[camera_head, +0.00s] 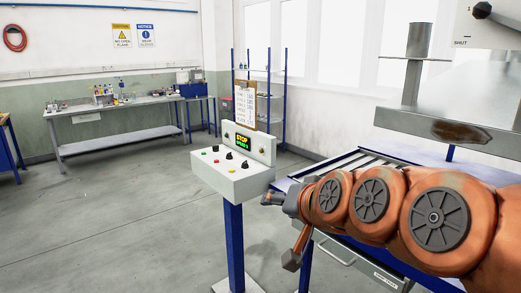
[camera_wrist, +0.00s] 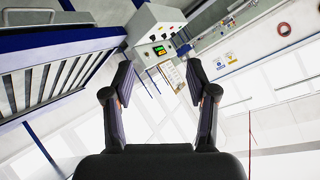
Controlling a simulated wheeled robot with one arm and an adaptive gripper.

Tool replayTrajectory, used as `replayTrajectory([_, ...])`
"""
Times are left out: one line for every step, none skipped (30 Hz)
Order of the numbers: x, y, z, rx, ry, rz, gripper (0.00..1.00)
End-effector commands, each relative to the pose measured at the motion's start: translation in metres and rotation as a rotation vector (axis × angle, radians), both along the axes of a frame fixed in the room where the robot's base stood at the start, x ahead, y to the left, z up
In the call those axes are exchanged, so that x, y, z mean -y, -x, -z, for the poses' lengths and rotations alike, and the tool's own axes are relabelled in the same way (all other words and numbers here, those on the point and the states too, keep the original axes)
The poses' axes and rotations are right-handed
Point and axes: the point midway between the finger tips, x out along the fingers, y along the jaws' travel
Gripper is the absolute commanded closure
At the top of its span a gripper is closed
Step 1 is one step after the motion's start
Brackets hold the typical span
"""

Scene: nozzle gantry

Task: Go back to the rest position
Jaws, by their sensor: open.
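My gripper (camera_wrist: 160,76) is open in the wrist view, with its two dark fingers wide apart and nothing between them. In the head view my orange arm reaches in from the right, and my gripper (camera_head: 279,229) is at its left end, just right of the control box. The pale control box (camera_head: 228,180) stands on a blue post, with several knobs and buttons and a lit display reading STOP. It also shows at the top of the wrist view (camera_wrist: 153,24), beyond the fingers.
A metal gantry machine (camera_head: 450,100) stands at right. A clipboard (camera_head: 245,102) rises behind the box. A workbench (camera_head: 120,105) is far left. Floor at left is clear.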

Motion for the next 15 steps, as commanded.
replayTrajectory([0.008,0.015,0.027,-0.073,0.054,-0.019,0.42])
replayTrajectory([0.012,0.025,0.041,-0.116,0.084,-0.031,0.42])
replayTrajectory([0.019,0.039,0.061,-0.177,0.126,-0.050,0.42])
replayTrajectory([0.024,0.049,0.074,-0.218,0.155,-0.062,0.42])
replayTrajectory([0.029,0.060,0.088,-0.266,0.184,-0.074,0.42])
replayTrajectory([0.037,0.075,0.105,-0.326,0.219,-0.088,0.42])
replayTrajectory([0.044,0.088,0.118,-0.375,0.247,-0.102,0.42])
replayTrajectory([0.050,0.101,0.130,-0.421,0.273,-0.111,0.42])
replayTrajectory([0.059,0.119,0.145,-0.489,0.305,-0.126,0.42])
replayTrajectory([0.066,0.132,0.155,-0.535,0.329,-0.136,0.42])
replayTrajectory([0.074,0.147,0.165,-0.586,0.351,-0.145,0.42])
replayTrajectory([0.083,0.165,0.176,-0.647,0.380,-0.158,0.42])
replayTrajectory([0.090,0.179,0.183,-0.695,0.399,-0.167,0.42])
replayTrajectory([0.097,0.192,0.189,-0.739,0.416,-0.173,0.42])
replayTrajectory([0.105,0.210,0.197,-0.800,0.435,-0.185,0.42])
